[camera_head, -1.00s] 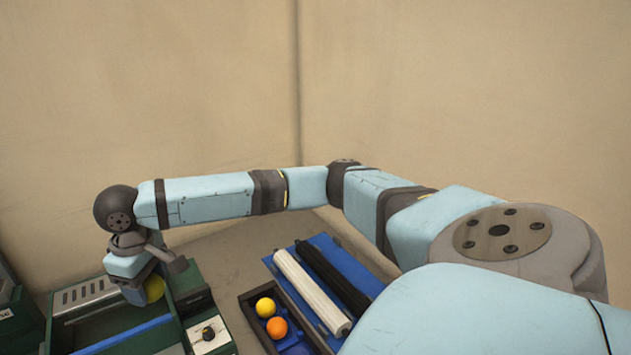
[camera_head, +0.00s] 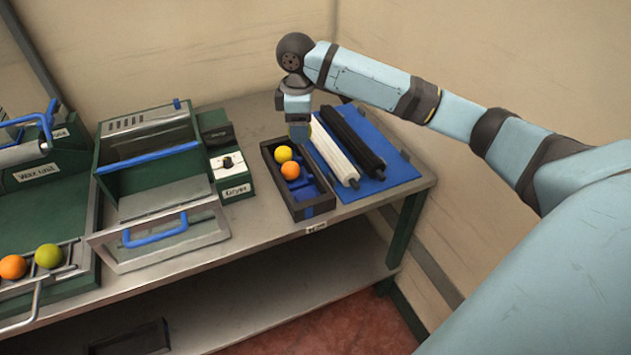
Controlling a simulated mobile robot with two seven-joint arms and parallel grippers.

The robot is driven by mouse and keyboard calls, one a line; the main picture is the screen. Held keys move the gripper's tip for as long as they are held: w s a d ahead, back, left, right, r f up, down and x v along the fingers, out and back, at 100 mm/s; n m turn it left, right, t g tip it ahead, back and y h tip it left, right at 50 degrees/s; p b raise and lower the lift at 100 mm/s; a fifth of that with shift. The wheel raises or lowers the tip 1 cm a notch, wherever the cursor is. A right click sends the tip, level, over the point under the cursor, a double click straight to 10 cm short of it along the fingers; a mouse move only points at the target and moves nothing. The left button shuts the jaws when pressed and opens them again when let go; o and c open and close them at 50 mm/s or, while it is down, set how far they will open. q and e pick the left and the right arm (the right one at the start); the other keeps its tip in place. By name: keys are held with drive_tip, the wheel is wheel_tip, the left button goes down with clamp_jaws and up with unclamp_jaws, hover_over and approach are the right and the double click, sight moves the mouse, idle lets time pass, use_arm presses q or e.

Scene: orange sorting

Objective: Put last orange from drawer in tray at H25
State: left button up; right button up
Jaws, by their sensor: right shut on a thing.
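My right gripper (camera_head: 299,133) is shut on an orange over the far end of the dark tray (camera_head: 318,209) on the table; the fruit is mostly hidden by the gripper. A yellow orange (camera_head: 283,154) and a deeper orange one (camera_head: 290,170) lie in the tray, nearer to me than the gripper. The tray has a small label (camera_head: 316,227) below it, too small to read surely. The green dryer's drawer (camera_head: 160,240) stands open at left, with a blue handle, and I see no fruit in it. My left gripper is not in view.
A blue mat (camera_head: 400,176) with a white roller (camera_head: 331,154) and a black roller (camera_head: 352,139) lies right of the tray. At far left, the wax unit (camera_head: 45,200) has an orange fruit (camera_head: 12,267) and a green one (camera_head: 48,256) on its rack.

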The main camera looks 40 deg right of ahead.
sight(302, 197)
wheel_tip(302, 197, down, 20)
drive_tip(key=shift+w+r+b, duration=0.1)
drive_tip(key=shift+r+b, duration=0.05)
drive_tip(key=shift+b, duration=0.3)
drive_tip(key=o, duration=0.9)
drive_tip(key=shift+o, duration=0.2)
wheel_tip(302, 197, up, 12)
drive_tip(key=shift+p, duration=0.35)
